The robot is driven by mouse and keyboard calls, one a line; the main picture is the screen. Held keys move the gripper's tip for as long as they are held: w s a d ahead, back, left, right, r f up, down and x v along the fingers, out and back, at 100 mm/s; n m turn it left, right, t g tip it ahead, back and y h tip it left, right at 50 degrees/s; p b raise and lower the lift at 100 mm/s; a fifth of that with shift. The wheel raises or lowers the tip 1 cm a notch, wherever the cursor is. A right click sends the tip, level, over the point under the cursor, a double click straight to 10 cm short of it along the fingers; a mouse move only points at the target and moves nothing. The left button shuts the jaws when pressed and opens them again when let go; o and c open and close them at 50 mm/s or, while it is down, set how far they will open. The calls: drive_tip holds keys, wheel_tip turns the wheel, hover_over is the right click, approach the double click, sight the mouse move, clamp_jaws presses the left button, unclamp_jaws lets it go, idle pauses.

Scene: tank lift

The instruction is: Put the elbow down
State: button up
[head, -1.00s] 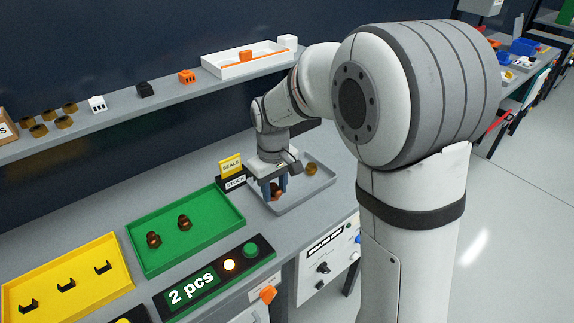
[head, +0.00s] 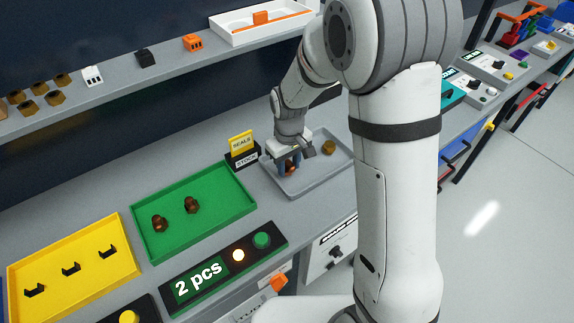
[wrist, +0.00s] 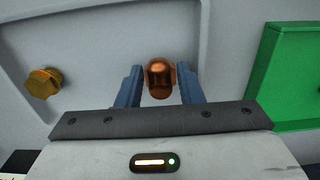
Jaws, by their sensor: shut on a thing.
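A copper-brown elbow (wrist: 159,80) is between the blue fingers of my gripper (wrist: 160,88) in the wrist view. In the head view my gripper (head: 289,168) points down at the left part of the grey tray (head: 312,184), and the elbow (head: 291,169) shows small and partly hidden between the fingers. I cannot tell whether the elbow touches the tray floor. Two similar brown elbows (head: 191,205) stand in the green tray (head: 240,207) to the left.
A brass fitting (head: 328,147) lies in the grey tray, apart from my gripper. The yellow SEALS sign (head: 241,143) and STOCK label stand just left of it. A panel reading "2 pcs" (head: 199,281) is in front of the green tray. A yellow tray (head: 120,277) holds black clips.

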sight(289, 163)
drive_tip(key=shift+f, duration=0.65)
drive_tip(key=shift+f, duration=0.1)
drive_tip(key=o, duration=0.7)
drive_tip(key=shift+s, duration=0.1)
wheel_tip(289, 163, up, 12)
drive_tip(key=s+d+r+m+t, duration=0.1)
drive_tip(key=s+d+r+m, duration=0.2)
drive_tip(key=s+d, duration=0.3)
drive_tip(key=s+d+r+m+t, duration=0.2)
drive_tip(key=s+d, duration=0.5)
drive_tip(key=s, duration=0.6)
drive_tip(key=shift+d+r+m+b, duration=0.3)
drive_tip(key=shift+r+m+b, duration=0.2)
drive_tip(key=shift+m, duration=0.5)
